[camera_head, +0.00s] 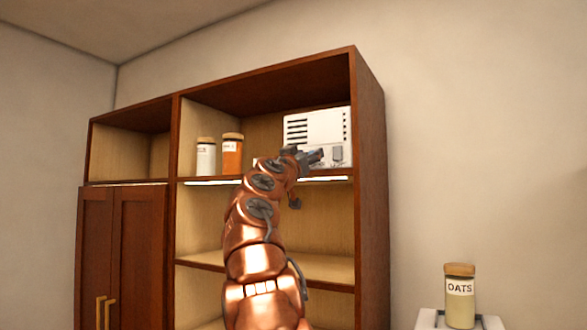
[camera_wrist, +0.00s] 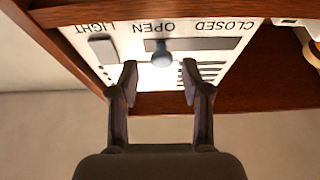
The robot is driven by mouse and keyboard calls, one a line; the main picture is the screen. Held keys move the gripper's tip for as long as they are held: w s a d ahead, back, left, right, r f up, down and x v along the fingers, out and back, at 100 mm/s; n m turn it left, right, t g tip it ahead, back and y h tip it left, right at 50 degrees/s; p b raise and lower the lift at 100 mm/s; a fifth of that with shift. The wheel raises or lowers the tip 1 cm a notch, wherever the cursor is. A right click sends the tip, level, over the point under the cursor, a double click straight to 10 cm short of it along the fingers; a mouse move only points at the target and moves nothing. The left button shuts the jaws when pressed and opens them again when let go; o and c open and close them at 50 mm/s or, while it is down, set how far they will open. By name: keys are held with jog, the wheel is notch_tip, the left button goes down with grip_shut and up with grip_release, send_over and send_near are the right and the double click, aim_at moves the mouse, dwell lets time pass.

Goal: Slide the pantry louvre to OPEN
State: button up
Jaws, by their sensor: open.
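The white louvre panel (camera_head: 335,120) stands on the upper right shelf, with dark slats on its left in the head view. It also shows, upside down, in the wrist view (camera_wrist: 125,40), with lettering LIGHT, OPEN and CLOSED. The round grey slider knob (camera_wrist: 161,56) sits at the OPEN end of its dark slot (camera_wrist: 208,44), beside the word OPEN. My gripper (camera_wrist: 159,74) is open, with one finger on each side of the knob; I cannot tell whether either touches it. In the head view my gripper (camera_head: 312,158) is in front of the panel's lower part.
A light switch plate (camera_wrist: 103,49) is beside the slider. A white-labelled jar (camera_head: 206,157) and an orange jar (camera_head: 232,153) stand left on the same shelf. The brown cabinet frame (camera_head: 370,180) surrounds the panel. An OATS jar (camera_head: 459,306) stands lower right.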

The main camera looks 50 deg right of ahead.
jog(key=v, duration=1)
jog(key=shift+s+a+f, duration=0.15)
jog(key=shift+a+f, duration=0.05)
jog(key=shift+a, duration=0.1)
dwell(0.8)
